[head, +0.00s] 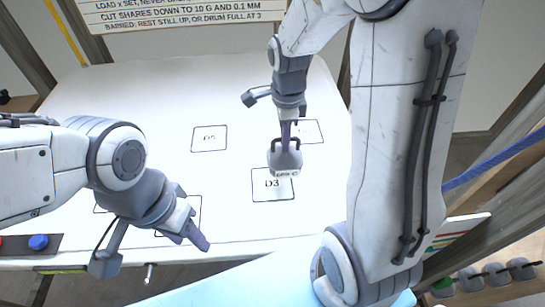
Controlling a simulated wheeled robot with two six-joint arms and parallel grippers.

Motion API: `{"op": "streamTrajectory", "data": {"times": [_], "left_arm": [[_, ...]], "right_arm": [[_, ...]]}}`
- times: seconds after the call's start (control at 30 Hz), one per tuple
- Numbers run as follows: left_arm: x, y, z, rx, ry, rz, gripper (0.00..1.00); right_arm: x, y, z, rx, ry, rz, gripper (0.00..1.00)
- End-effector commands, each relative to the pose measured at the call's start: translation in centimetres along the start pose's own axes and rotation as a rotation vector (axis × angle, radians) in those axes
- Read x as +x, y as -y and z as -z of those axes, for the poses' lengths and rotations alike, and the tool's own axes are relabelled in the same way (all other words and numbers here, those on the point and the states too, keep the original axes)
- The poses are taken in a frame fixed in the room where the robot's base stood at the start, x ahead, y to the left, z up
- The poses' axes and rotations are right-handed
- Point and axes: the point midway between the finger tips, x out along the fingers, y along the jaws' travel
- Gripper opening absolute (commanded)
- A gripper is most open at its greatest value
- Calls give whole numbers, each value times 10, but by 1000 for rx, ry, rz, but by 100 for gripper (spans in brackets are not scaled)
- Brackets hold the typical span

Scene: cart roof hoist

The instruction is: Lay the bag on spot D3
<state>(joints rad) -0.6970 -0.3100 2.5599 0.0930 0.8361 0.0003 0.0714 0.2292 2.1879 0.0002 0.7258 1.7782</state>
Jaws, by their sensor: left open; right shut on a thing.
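The bag (285,160) is a small grey thing with a dark handle. My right gripper (286,124) is shut on it, and it hangs below the fingers. Spot D3 (272,190) is a black-outlined rectangle on the white table; the bag overlaps its upper edge in the head view, and I cannot tell how high the bag is above the table. My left gripper (192,226) is open and empty at the table's front left, partly over another outlined spot.
Spot D5 (209,139) is bare. Another outlined spot (306,131) lies behind the bag, its label hidden. A blue button (38,242) is at the front left. Several grey bags (496,274) stand at the lower right. A printed sign (180,8) is at the back.

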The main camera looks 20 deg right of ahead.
Motion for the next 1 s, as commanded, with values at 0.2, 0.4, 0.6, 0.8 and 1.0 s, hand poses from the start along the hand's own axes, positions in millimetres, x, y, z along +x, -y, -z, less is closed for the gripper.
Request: {"op": "streamTrajectory", "data": {"times": [0.2, 0.4, 0.6, 0.8, 1.0], "left_arm": [[-10, -1, 1, 2, 0, 0, 50], [-15, -1, 1, 3, 0, 0, 50], [-23, -2, 1, 4, 0, 0, 50], [-22, -2, 1, 4, 0, 0, 50], [-20, -2, 1, 4, 0, 0, 50]], "right_arm": [[17, -10, -30, -3, 0, 0, 0], [30, -12, -34, 1, -1, -3, 0], [56, -12, -33, 2, -1, -1, 0], [61, -11, -34, 1, 1, 3, 0], [64, -11, -34, 1, 1, 3, 0]]}}
